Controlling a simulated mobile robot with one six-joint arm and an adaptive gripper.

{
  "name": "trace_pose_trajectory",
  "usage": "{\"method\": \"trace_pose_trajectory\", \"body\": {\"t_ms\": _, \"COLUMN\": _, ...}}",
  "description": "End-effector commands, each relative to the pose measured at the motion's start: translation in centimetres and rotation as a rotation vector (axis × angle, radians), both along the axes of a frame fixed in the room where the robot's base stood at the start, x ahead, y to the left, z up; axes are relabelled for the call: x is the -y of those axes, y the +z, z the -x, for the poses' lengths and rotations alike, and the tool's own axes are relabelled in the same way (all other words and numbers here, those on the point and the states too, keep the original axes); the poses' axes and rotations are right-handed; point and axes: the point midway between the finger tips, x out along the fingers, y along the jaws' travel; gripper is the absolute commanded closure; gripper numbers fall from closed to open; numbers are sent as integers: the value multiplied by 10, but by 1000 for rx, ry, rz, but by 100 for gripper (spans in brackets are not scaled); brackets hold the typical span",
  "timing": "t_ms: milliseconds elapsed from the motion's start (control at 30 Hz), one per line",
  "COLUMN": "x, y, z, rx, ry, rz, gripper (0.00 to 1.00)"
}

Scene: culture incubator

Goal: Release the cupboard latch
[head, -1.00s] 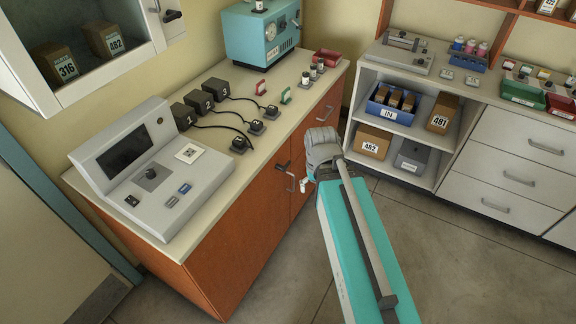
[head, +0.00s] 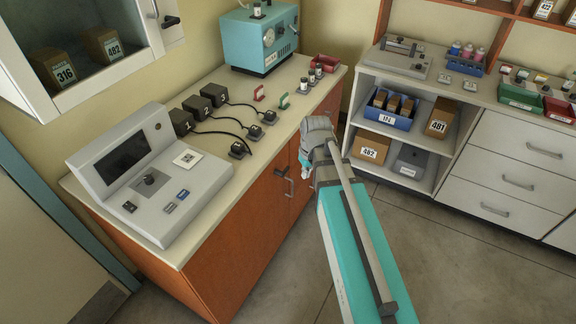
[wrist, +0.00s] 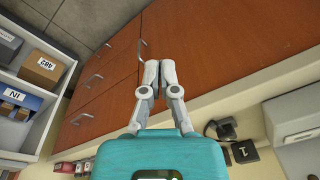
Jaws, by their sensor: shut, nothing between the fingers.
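The orange-brown cupboard (head: 252,240) stands under the left counter. A dark latch-like piece (head: 281,171) sits on its front at the top of a grey bar handle (head: 290,184). My gripper (head: 304,163) is just right of that piece in the head view, partly hidden by my own wrist. In the wrist view my gripper (wrist: 151,66) has its two grey fingers together and empty, in front of the cupboard's brown fronts (wrist: 205,45). I cannot tell whether the fingers touch the front. The latch piece cannot be made out in the wrist view.
A white wall cabinet (head: 100,75) with a dark catch (head: 170,21) hangs upper left. The countertop (head: 262,135) carries a console (head: 150,185), cabled blocks and a teal machine (head: 262,38). An open shelf unit (head: 425,148) stands at right. The floor between is clear.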

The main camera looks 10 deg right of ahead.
Motion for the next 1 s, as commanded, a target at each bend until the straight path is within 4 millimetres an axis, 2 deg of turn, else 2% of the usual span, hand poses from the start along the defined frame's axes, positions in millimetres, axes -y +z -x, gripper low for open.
{"method": "trace_pose_trajectory", "body": {"t_ms": 33, "x": -1, "y": -1, "z": -21, "rx": 14, "ry": 47, "rz": -9, "gripper": 100}}
{"method": "trace_pose_trajectory", "body": {"t_ms": 200, "x": -4, "y": -2, "z": -69, "rx": 69, "ry": 224, "rz": -39, "gripper": 100}}
{"method": "trace_pose_trajectory", "body": {"t_ms": 400, "x": -6, "y": -2, "z": -120, "rx": 139, "ry": 412, "rz": -62, "gripper": 100}}
{"method": "trace_pose_trajectory", "body": {"t_ms": 500, "x": -7, "y": -2, "z": -138, "rx": 166, "ry": 484, "rz": -68, "gripper": 100}}
{"method": "trace_pose_trajectory", "body": {"t_ms": 700, "x": -8, "y": -2, "z": -158, "rx": 201, "ry": 566, "rz": -74, "gripper": 100}}
{"method": "trace_pose_trajectory", "body": {"t_ms": 1000, "x": -9, "y": -1, "z": -160, "rx": 208, "ry": 581, "rz": -73, "gripper": 100}}
